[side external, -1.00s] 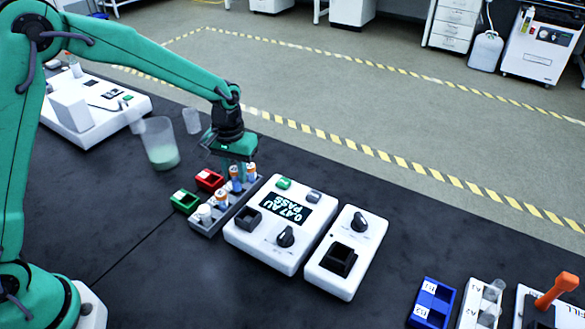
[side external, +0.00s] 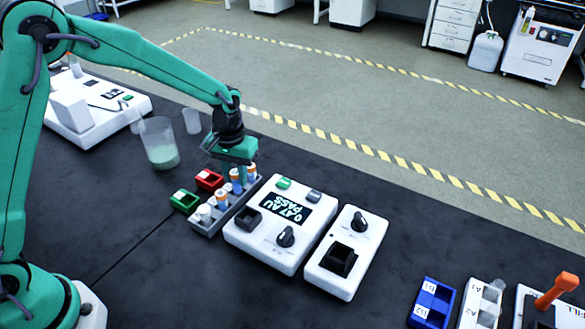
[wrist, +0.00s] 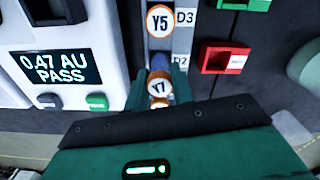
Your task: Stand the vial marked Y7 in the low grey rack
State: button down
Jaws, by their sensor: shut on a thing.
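The vial marked Y7 (wrist: 157,87) has a white cap with an orange ring. My gripper (wrist: 158,84) is shut on it, with one green finger on each side. In the side view my gripper (side external: 238,168) points down at the far end of the low grey rack (side external: 207,231). I cannot tell whether Y7 is seated in the rack or just above it. The vial marked Y5 (wrist: 159,20) stands in the rack near the label D3. Another orange-ringed cap (wrist: 160,103) is mostly hidden by my gripper.
A white instrument reading 0.47 AU PASS (side external: 262,248) stands close right of the rack. A red bin (side external: 209,180) and a green bin (side external: 185,201) sit on its left. A beaker (side external: 160,145) stands behind them. A blue rack (side external: 432,303) is far right.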

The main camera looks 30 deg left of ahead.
jog(key=shift+f, duration=0.9)
dwell(0.5)
jog(key=c, duration=1.1)
grip_release()
jog(key=shift+r, duration=0.2)
jog(key=shift+r, duration=3.85)
jog(key=shift+s, duration=0.1)
